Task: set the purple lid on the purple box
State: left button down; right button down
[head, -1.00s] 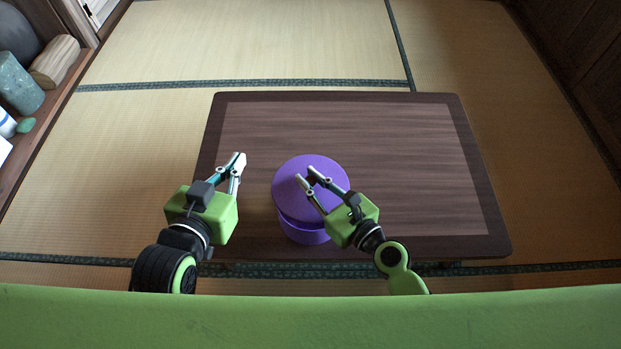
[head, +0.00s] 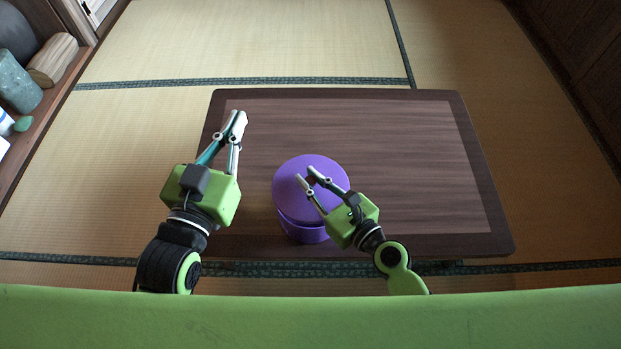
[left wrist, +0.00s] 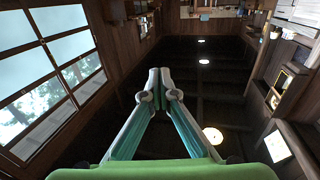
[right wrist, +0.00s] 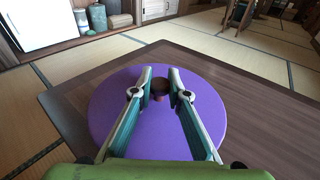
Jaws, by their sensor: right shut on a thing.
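The purple lid (head: 300,172) is a round disc with a brown knob (right wrist: 160,87), seen between my fingertips in the right wrist view. My right gripper (head: 306,176) is shut on that knob. The purple box (head: 303,234) stands on the table below the lid, with only its near side showing. The lid covers the box's top in the head view; I cannot tell whether they touch. The lid also fills much of the right wrist view (right wrist: 160,135). My left gripper (head: 239,118) is empty, fingertips together, over the table's left side; its fingers show in the left wrist view (left wrist: 160,76).
The dark wooden table (head: 400,160) is bare to the right of and behind the box. A shelf at the far left holds a grey-green canister (head: 18,82) and a wooden log-like piece (head: 54,62). Tatami floor surrounds the table.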

jog(key=shift+f+b, duration=0.75)
pick_arm(q)
notch_tip(320, 180, up, 9)
jog(key=s+t+h, duration=0.2)
jog(key=t, duration=0.2)
jog(key=shift+d+r+t, duration=0.15)
jog(key=shift+d+t, duration=0.2)
jog(key=shift+t, duration=0.05)
pick_arm(e)
jog(key=shift+f, duration=0.1)
pick_arm(q)
jog(key=shift+w+f, duration=0.1)
jog(key=shift+f, duration=0.1)
pick_arm(e)
jog(key=shift+f, duration=0.1)
pick_arm(q)
jog(key=shift+s+r+t, duration=0.3)
jog(key=shift+s+r, duration=0.1)
jog(key=shift+r, duration=0.25)
pick_arm(e)
jog(key=shift+f, duration=0.3)
dwell(0.6)
pick_arm(q)
jog(key=shift+s+r+b, duration=0.15)
jog(key=shift+r+b, duration=0.05)
jog(key=shift+b, duration=0.1)
